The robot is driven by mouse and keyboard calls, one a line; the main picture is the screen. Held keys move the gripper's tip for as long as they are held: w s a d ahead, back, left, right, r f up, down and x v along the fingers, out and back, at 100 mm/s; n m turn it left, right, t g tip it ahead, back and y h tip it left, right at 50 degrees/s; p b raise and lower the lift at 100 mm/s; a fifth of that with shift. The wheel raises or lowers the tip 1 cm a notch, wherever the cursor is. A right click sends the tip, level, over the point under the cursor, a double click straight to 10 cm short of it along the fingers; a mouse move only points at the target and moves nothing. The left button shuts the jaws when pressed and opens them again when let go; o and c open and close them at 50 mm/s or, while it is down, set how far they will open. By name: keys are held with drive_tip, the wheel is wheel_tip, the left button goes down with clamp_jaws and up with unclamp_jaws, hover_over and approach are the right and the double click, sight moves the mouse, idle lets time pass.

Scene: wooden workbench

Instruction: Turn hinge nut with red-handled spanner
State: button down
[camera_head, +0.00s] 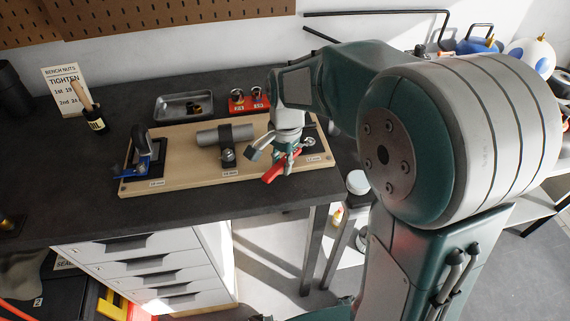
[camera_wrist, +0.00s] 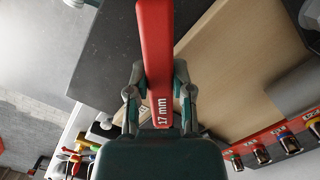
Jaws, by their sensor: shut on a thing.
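The red-handled spanner (camera_wrist: 157,50) is marked "17 mm" and lies between the two fingers of my gripper (camera_wrist: 160,95) in the wrist view. In the head view the red handle (camera_head: 274,172) sticks out toward the lower left below my gripper (camera_head: 287,152), over the right end of the wooden board (camera_head: 190,166). A grey metal part (camera_head: 308,142) shows just right of the gripper, on a dark fixture at the board's right end. My gripper and arm partly cover that fixture. I cannot tell whether the spanner's head sits on a nut there.
A pipe clamp (camera_head: 226,135) stands mid-board, and a blue-and-black fixture (camera_head: 145,160) at its left end. Behind the board are a metal tray (camera_head: 184,106) and a red socket holder (camera_head: 249,101).

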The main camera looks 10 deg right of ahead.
sight(269, 162)
drive_tip(key=shift+w, duration=0.1)
drive_tip(key=shift+w+a+m, duration=0.65)
drive_tip(key=shift+w+m, duration=0.2)
drive_tip(key=shift+m, duration=0.35)
drive_tip(key=shift+w, duration=0.1)
drive_tip(key=shift+w+a+r+m+t, duration=0.1)
drive_tip(key=shift+w+a+m+t, duration=0.25)
drive_tip(key=shift+w+m, duration=0.65)
drive_tip(key=shift+s+d+n, duration=0.15)
drive_tip(key=shift+s+n, duration=0.35)
drive_tip(key=shift+s, duration=0.15)
drive_tip(key=shift+r, duration=2.65)
